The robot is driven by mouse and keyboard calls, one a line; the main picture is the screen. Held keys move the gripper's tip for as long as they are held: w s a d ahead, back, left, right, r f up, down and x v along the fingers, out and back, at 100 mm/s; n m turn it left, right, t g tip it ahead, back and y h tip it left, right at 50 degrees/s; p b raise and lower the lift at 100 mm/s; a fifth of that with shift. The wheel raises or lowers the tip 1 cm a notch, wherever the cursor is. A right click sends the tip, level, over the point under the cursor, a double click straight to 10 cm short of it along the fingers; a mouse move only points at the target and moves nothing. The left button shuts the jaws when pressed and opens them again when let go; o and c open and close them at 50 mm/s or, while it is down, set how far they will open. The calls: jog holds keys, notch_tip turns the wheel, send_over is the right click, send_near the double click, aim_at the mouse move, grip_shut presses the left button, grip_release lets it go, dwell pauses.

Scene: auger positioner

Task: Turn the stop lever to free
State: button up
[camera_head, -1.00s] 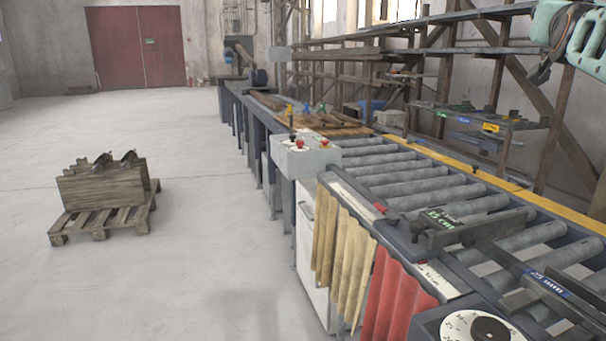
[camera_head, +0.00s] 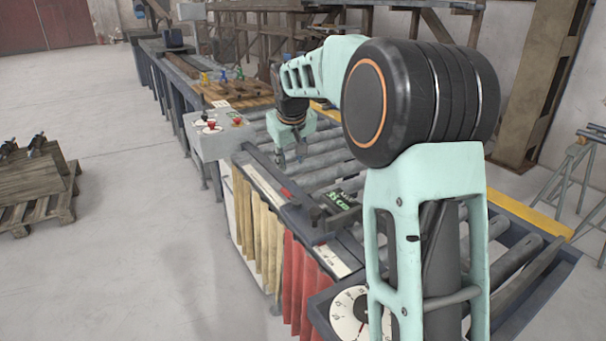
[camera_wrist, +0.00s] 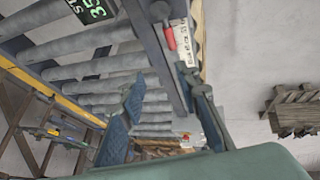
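The stop (camera_head: 340,199) is a dark block with a green-lettered "35 cm" display, set across the rollers at the near rail. A dark knobbed part (camera_head: 317,214) sits at its rail end, and a red piece (camera_head: 285,192) lies on the rail just beyond; I cannot tell for sure which is the lever.
A grey control box (camera_head: 215,137) with red buttons stands on the rail's far end. The roller bed (camera_head: 330,174) lies under my arm. Yellow and red curtains (camera_head: 262,230) hang in front. A white dial (camera_head: 349,312) is near the bottom. A loaded pallet (camera_head: 38,212) stands left.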

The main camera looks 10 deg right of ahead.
aim_at(288, 192)
jog(key=shift+n+g, duration=0.3)
jog(key=shift+g, duration=0.2)
jog(key=x, duration=0.4)
jog(key=s+a+p+x, duration=0.1)
jog(key=x, duration=0.2)
jog(key=s+f+x, duration=0.1)
jog(key=x, duration=0.3)
jog(key=shift+w+a+f, duration=0.2)
jog(key=shift+f, duration=0.1)
grip_shut()
